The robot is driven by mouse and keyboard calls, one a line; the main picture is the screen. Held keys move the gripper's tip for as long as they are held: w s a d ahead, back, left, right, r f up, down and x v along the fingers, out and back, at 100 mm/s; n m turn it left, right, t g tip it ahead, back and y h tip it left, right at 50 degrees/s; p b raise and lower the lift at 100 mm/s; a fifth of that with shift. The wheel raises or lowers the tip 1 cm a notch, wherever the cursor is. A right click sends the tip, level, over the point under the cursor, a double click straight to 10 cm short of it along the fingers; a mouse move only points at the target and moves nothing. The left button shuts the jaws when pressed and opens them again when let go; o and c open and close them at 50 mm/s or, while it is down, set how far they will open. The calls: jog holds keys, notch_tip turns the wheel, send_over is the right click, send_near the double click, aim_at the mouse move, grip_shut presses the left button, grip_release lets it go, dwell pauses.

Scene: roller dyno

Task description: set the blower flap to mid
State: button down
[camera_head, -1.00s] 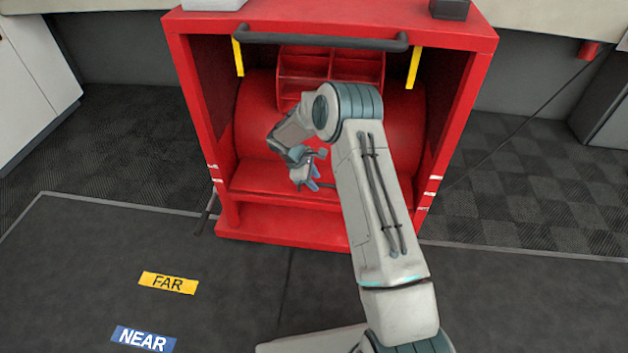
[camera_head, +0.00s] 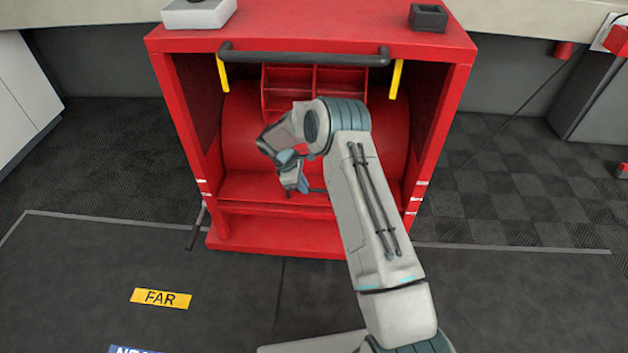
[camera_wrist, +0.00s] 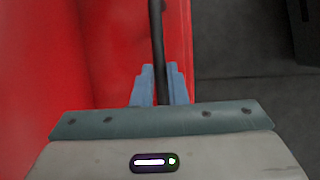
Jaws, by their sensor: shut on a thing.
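The blower (camera_head: 385,140) is a red drum inside an open-fronted red cabinet. A red sloping panel (camera_head: 250,186), which seems to be the flap, lies low across the front of the drum. My gripper (camera_head: 296,184) is low in front of it, left of the cabinet's middle. In the wrist view my gripper (camera_wrist: 160,78) is shut on a thin dark rod (camera_wrist: 157,35), which runs up between the blue fingers along the red surface. In the head view, a short piece of rod shows right of the fingers. My arm hides part of the panel's right side, so its exact setting is unclear.
White marks (camera_head: 415,199) sit on the cabinet's side posts. A dark lever (camera_head: 197,226) hangs at the cabinet's left. A FAR label (camera_head: 160,298) lies on the clear mat in front.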

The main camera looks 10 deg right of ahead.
jog(key=r, duration=0.1)
jog(key=w+r, duration=0.1)
jog(key=r+p, duration=0.1)
jog(key=shift+w+d, duration=0.2)
jog(key=shift+w, duration=0.1)
jog(key=shift+w+d+r, duration=0.1)
jog(key=shift+w+r, duration=0.1)
jog(key=shift+w, duration=0.2)
jog(key=c, duration=1.5)
grip_release()
jog(key=shift+w+d+f, duration=0.1)
jog(key=shift+f, duration=0.1)
jog(key=shift+o, duration=0.2)
